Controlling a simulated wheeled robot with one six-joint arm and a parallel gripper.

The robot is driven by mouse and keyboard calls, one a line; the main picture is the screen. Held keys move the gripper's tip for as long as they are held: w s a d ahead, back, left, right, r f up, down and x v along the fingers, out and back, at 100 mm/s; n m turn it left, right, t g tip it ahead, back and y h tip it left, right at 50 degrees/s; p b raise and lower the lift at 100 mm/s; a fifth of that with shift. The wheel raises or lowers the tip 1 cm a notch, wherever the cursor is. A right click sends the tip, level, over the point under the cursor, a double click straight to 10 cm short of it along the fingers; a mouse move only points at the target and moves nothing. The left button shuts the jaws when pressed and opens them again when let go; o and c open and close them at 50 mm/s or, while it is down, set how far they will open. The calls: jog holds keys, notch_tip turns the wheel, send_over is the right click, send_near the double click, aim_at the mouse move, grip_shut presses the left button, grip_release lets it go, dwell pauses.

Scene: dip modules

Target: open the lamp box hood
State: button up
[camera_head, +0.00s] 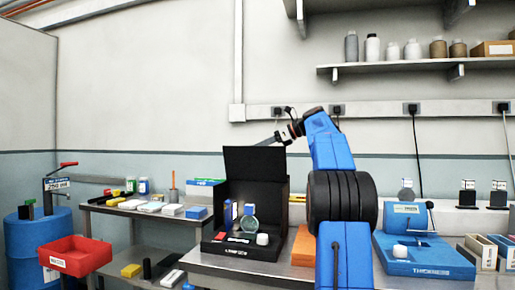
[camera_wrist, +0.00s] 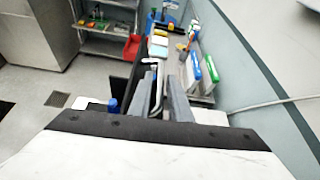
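The lamp box (camera_head: 258,190) is a black box on the bench in the head view, its front open and small items visible inside. Its black hood panel (camera_head: 254,161) stands up above the box top, tilted. My gripper (camera_head: 262,142) is above and behind the panel's upper right edge, pointing left; I cannot tell whether it touches the panel. In the wrist view, the grey fingers of my gripper (camera_wrist: 158,98) are apart, with a dark panel edge (camera_wrist: 124,82) just left of them. No held object is clearly visible between them.
A blue device (camera_head: 425,255) stands right of my arm, and an orange pad (camera_head: 303,246) lies beside the box. A side table with small boxes (camera_head: 150,207) and a red bin (camera_head: 75,256) are at left. A bottle shelf (camera_head: 415,66) hangs above right.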

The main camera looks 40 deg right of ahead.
jog(key=shift+d+f, duration=0.1)
jog(key=v, duration=1.7)
jog(key=shift+s, duration=0.2)
